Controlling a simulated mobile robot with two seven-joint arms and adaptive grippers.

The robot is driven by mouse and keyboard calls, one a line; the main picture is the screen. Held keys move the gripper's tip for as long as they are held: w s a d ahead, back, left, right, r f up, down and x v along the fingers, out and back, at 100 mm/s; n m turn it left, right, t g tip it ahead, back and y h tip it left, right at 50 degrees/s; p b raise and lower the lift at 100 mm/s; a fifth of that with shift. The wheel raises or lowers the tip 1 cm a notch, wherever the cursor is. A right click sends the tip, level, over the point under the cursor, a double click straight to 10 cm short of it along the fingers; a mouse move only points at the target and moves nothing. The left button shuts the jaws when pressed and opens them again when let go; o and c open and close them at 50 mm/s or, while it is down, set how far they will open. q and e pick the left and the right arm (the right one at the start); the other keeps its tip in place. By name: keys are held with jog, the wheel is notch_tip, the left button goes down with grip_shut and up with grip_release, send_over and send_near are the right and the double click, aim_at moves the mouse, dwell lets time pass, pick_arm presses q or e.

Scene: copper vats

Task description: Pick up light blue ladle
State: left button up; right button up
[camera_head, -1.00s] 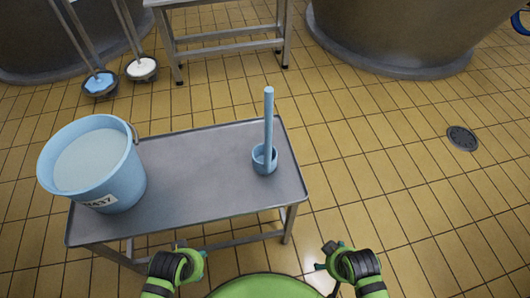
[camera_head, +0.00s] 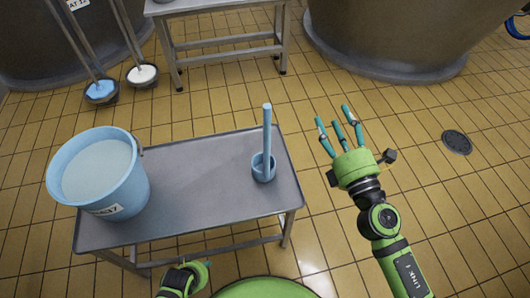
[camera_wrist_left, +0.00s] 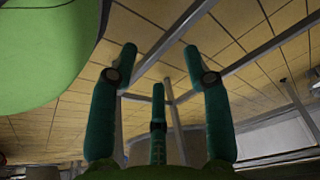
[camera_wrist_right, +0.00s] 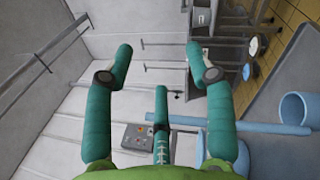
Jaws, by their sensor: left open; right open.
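The light blue ladle (camera_head: 267,140) stands upright on the grey metal table (camera_head: 200,188), near its right end, its cup down and its long handle up. My right gripper (camera_head: 339,128) is open and empty, to the right of the ladle and apart from it, beyond the table's right edge. In the right wrist view the ladle (camera_wrist_right: 240,127) lies across the picture behind the open fingers (camera_wrist_right: 157,65). My left gripper (camera_head: 205,268) is low at the table's front edge, mostly cut off in the head view. The left wrist view shows its fingers (camera_wrist_left: 160,65) open and empty.
A light blue bucket (camera_head: 125,188) with whitish contents stands on the table's left end. A second metal table (camera_head: 215,8) and large vats (camera_head: 390,35) stand behind. Two long-handled tools, blue (camera_head: 100,90) and white (camera_head: 142,73), stand at the back left. Tiled floor is clear at right.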

aim_at(268, 120)
jog(key=s+a+r+n+g+y+p, duration=0.1)
jog(key=s+a+r+n+g+y, duration=0.2)
jog(key=a+n+y, duration=0.65)
jog(key=w+a+n+g, duration=0.1)
jog(key=a+n, duration=0.1)
jog(key=n, duration=0.1)
jog(key=w+a+n+g+h, duration=0.1)
jog(key=n, duration=0.2)
jog(key=w+a+f+n+g+h, duration=0.1)
jog(key=a+n+g, duration=0.1)
jog(key=n, duration=0.1)
jog(key=shift+w+a+f+n+p, duration=0.1)
jog(key=shift+w+a+n+p, duration=0.15)
jog(key=shift+a+p, duration=0.1)
pick_arm(q)
jog(key=shift+s+a+f, duration=0.15)
jog(key=shift+s+f, duration=0.15)
jog(key=shift+f, duration=0.25)
jog(key=shift+s+a+f, duration=0.1)
jog(key=shift+s+f, duration=0.15)
jog(key=shift+f, duration=0.25)
pick_arm(e)
jog(key=shift+s, duration=0.1)
grip_shut()
